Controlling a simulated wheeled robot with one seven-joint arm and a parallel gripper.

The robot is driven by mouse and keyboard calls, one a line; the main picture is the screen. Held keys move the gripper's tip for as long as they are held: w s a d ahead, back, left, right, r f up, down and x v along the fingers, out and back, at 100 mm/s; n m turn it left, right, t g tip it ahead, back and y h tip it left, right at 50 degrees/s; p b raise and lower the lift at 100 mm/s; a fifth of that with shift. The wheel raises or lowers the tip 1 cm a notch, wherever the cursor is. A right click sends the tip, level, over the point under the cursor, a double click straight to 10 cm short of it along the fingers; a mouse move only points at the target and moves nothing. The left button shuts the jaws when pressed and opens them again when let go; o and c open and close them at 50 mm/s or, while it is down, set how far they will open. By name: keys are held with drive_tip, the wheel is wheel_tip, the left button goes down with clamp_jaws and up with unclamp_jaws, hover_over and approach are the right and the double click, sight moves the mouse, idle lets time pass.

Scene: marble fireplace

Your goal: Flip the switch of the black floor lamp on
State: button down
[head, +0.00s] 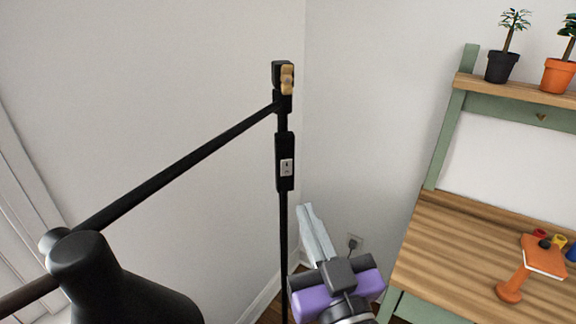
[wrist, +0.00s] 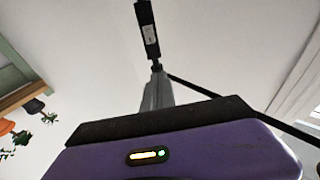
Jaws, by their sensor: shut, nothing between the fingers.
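The black floor lamp (head: 284,225) stands upright near the room corner in the head view, with its arm slanting down left to a black shade (head: 110,285). A small light grey switch (head: 287,167) sits on the black box on its pole. In the wrist view, the switch (wrist: 150,36) shows at the top, beyond the fingertips. My gripper (head: 305,207) is shut and empty, right of the pole and lower than the switch. It also shows in the wrist view (wrist: 157,70), its tips appearing just under the box. I cannot tell the gap in depth.
A green and wooden desk (head: 450,240) stands on the right, with an orange lamp-like object (head: 530,265) on it. Potted plants (head: 502,65) stand on its shelf. An outlet (head: 354,242) is on the wall behind my gripper. The space right of the switch is clear.

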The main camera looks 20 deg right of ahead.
sight(291, 160)
drive_tip(key=shift+w+d+f+m+g+h, duration=0.1)
drive_tip(key=shift+d+f+m+g+h, duration=0.25)
drive_tip(key=shift+f, duration=0.2)
drive_tip(key=shift+w+d+f+m+g+h, duration=0.1)
drive_tip(key=shift+d+f+m+g+h, duration=0.2)
drive_tip(key=shift+f, duration=0.25)
drive_tip(key=p+x, duration=0.3)
drive_tip(key=x, duration=1)
drive_tip(key=shift+p, duration=0.3)
drive_tip(key=shift+w+d, duration=0.15)
drive_tip(key=shift+w, duration=0.35)
drive_tip(key=shift+r, duration=0.15)
